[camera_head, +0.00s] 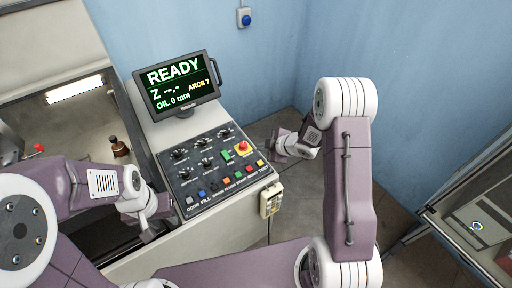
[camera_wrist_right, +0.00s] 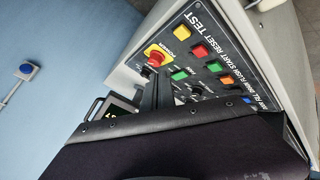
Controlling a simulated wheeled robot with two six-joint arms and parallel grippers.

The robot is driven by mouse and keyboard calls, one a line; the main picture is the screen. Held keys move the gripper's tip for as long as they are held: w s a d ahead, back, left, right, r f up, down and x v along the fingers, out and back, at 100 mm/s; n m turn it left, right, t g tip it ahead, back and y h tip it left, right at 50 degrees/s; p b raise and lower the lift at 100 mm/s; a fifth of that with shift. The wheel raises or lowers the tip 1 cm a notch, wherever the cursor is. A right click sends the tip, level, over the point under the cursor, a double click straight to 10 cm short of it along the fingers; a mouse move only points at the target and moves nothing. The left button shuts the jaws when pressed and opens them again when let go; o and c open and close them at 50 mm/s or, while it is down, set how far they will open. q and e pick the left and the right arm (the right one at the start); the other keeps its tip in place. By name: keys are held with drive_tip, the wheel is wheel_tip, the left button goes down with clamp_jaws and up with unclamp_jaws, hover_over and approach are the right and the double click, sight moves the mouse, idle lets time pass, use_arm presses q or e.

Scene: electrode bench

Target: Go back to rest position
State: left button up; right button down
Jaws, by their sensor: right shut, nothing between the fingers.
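My right gripper (camera_head: 277,145) hangs in the air just right of the control panel, level with the red emergency stop button (camera_head: 243,148). It is shut and empty. In the right wrist view its dark fingers (camera_wrist_right: 156,92) point toward the panel, and the red stop button (camera_wrist_right: 157,55) shows behind them. My left gripper (camera_head: 150,228) is low at the left, beside the panel's lower left corner and over the machine's dark opening. Its fingertips are too small and partly hidden to tell their opening.
The control panel (camera_head: 215,178) carries several knobs and coloured buttons. A monitor (camera_head: 178,86) reading READY stands behind it. A small grey-white box (camera_head: 271,200) hangs on the console's right side. A blue wall button (camera_head: 244,18) is at the back. A glass-topped cabinet (camera_head: 480,215) stands at the right.

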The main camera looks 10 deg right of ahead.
wheel_tip(320, 180, up, 7)
drive_tip(key=s+m+t+h+b, duration=0.1)
drive_tip(key=m+t+h+b, duration=0.15)
drive_tip(key=b, duration=0.35)
drive_tip(key=s+f+m+g, duration=0.2)
drive_tip(key=s+m+g, duration=0.1)
drive_tip(key=s, duration=0.4)
drive_tip(key=s+d+f+m+g+h, duration=0.1)
drive_tip(key=s+f+m+g, duration=0.1)
drive_tip(key=s+m, duration=0.4)
drive_tip(key=s+d+f+m+g+h, duration=0.1)
drive_tip(key=s+f+m+g, duration=0.2)
drive_tip(key=s, duration=0.6)
drive_tip(key=shift+s+m+g, duration=0.3)
drive_tip(key=shift+m+g, duration=0.25)
drive_tip(key=shift+m, duration=0.1)
drive_tip(key=shift+s, duration=0.1)
drive_tip(key=c, duration=2.1)
unclamp_jaws()
drive_tip(key=shift+c, duration=0.2)
